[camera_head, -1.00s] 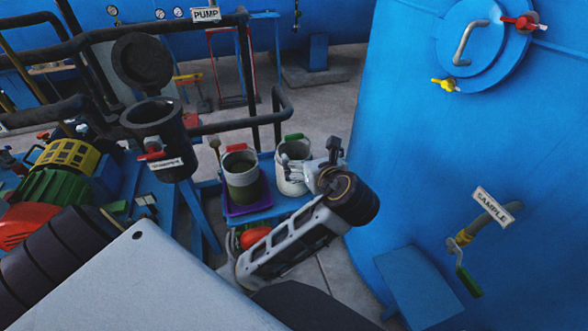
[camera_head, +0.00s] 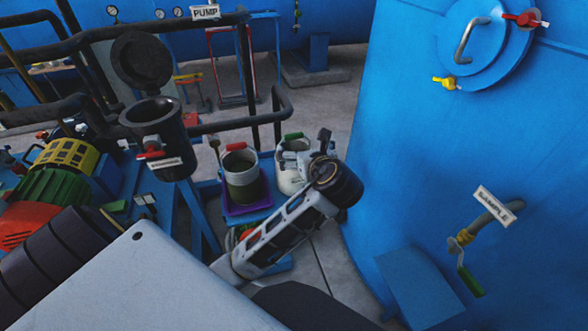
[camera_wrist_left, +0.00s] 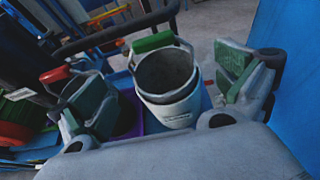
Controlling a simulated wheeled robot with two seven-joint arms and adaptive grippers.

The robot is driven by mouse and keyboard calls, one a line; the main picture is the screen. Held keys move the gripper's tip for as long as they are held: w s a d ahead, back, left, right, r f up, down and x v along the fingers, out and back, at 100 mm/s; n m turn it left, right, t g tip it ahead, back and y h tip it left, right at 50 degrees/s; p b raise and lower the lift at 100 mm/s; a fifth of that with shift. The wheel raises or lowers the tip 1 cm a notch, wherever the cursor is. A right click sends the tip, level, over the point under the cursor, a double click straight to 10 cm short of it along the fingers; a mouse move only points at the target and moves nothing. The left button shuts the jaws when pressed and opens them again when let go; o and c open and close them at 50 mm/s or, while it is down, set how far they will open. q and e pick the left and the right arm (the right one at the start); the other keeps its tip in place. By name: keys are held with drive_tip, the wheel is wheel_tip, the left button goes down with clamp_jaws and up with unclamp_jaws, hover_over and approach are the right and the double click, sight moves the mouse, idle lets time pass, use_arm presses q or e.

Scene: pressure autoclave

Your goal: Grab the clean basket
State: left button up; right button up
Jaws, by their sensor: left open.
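A white basket (camera_head: 291,178) with a green handle (camera_head: 293,136) stands on a blue stand, partly hidden behind my left gripper (camera_head: 298,161). In the left wrist view this white basket (camera_wrist_left: 176,112), empty as far as I can see, lies between the two spread fingers of my left gripper (camera_wrist_left: 165,80). The fingers look apart from its wall. A second basket (camera_head: 241,183), stained green and with a red handle, stands to its left in a purple tray (camera_head: 245,210). My right gripper is out of view.
A large blue tank (camera_head: 420,170) stands close on the right, with a sample tap (camera_head: 468,240). A dark open vessel (camera_head: 160,130) and black pipes (camera_head: 215,127) lie to the left and behind. Pump machinery (camera_head: 55,185) fills the far left.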

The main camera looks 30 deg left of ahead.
sight(294, 143)
use_arm(q)
drive_tip(key=x, duration=0.8)
drive_tip(key=shift+a, duration=0.15)
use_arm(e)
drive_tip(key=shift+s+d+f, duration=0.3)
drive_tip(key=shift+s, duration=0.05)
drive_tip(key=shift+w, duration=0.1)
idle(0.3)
